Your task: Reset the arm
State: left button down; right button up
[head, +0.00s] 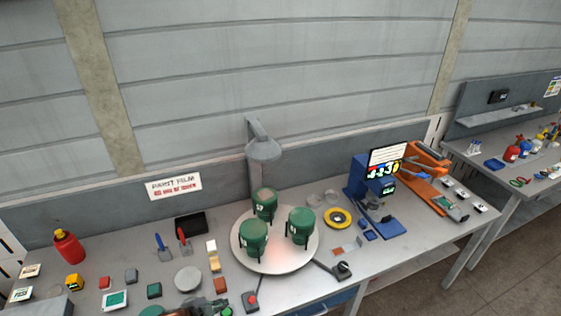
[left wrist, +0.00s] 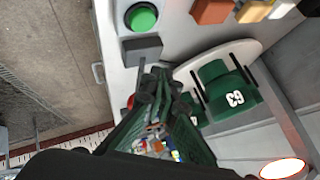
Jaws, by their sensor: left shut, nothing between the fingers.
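My left gripper shows in the left wrist view (left wrist: 158,76), its dark green fingers shut with nothing between them. In the head view only a small part of it (head: 198,311) shows at the bottom edge, low at the front of the table. Several green cylinders stand on the round white turntable (head: 262,269): one at the back (head: 264,204), one at the left (head: 253,238) and one at the right (head: 301,226). A cylinder marked 63 (left wrist: 228,92) shows in the left wrist view, to the right of the fingers and apart from them. My right gripper is not in view.
A grey lamp (head: 263,149) rises behind the turntable. A red bottle (head: 68,246), small blocks and a red-button box (head: 251,301) lie on the left and front. A blue stand (head: 366,190) and an orange machine (head: 423,180) stand at the right.

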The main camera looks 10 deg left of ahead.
pick_arm(q)
jog(key=s+d+r+n+y, duration=0.1)
jog(key=s+d+n, duration=0.4)
jog(key=d, duration=0.1)
jog(key=s+a+n+g+y, duration=0.2)
jog(key=s+a+n, duration=0.25)
jog(key=s, duration=0.55)
jog(key=s+a+n+g+y, duration=0.1)
jog(key=s+a+n+g, duration=0.3)
jog(key=s, duration=0.6)
notch_tip(320, 180, down, 36)
jog(key=s+b, duration=0.2)
jog(key=b, duration=0.6)
jog(key=s+f+b, duration=0.4)
jog(key=s+f, duration=0.5)
jog(key=f, duration=0.4)
jog(key=s+f+m+g+b, duration=0.1)
jog(key=s+f+b, duration=0.3)
jog(key=s+f, duration=0.6)
notch_tip(320, 180, down, 4)
jog(key=shift+d+f, duration=0.2)
jog(key=shift+d, duration=0.05)
